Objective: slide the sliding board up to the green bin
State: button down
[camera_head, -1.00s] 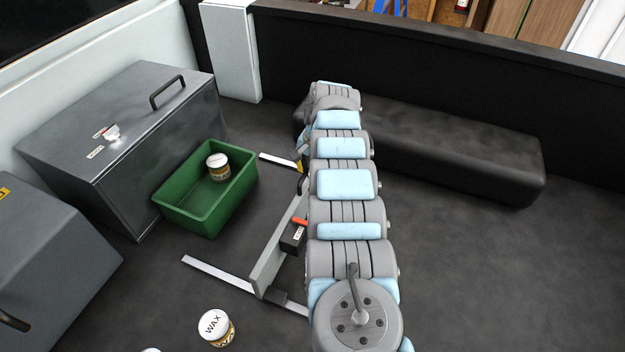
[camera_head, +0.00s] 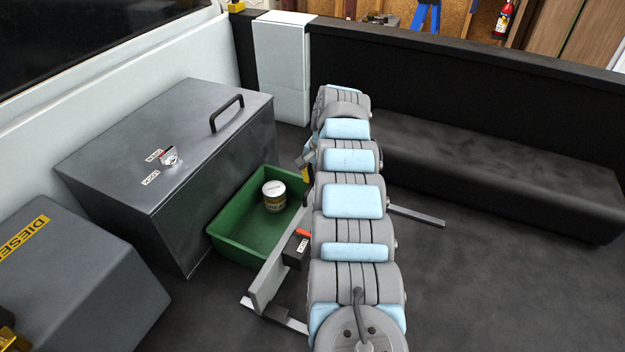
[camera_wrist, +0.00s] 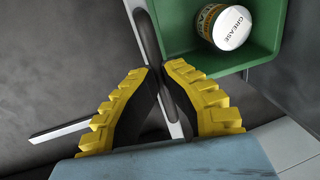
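The sliding board (camera_head: 266,282) is a grey upright plate on pale floor rails. A black box with an orange lever (camera_head: 302,234) is on it. In the head view it stands along the right side of the green bin (camera_head: 217,244), very close or touching; my arm hides its far part. In the wrist view a black handle bar (camera_wrist: 146,36) runs beside the bin's wall (camera_wrist: 200,61). My gripper's yellow-backed fingers (camera_wrist: 163,70) meet on this bar from both sides. The bin holds a jar (camera_head: 274,196), labelled GREASE in the wrist view (camera_wrist: 232,28).
A grey lidded toolbox (camera_head: 170,165) stands left of the bin. A grey DIESEL box (camera_head: 75,280) is at the lower left. A long black bench-like block (camera_head: 490,175) lies along the back wall. A rail end (camera_head: 417,215) sticks out right of my arm. Floor at the right is clear.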

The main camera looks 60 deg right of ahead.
jog(key=shift+s+f, duration=0.1)
jog(key=shift+f, duration=0.05)
jog(key=c, duration=1.1)
grip_release()
jog(key=shift+s, duration=0.15)
jog(key=shift+r, duration=0.6)
jog(key=r, duration=0.3)
jog(key=s+r, duration=0.1)
jog(key=r, duration=0.3)
jog(key=s+r, duration=0.1)
jog(key=r, duration=0.2)
jog(key=shift+d+r, duration=0.15)
jog(key=shift+r, duration=0.2)
jog(key=shift+s, duration=0.1)
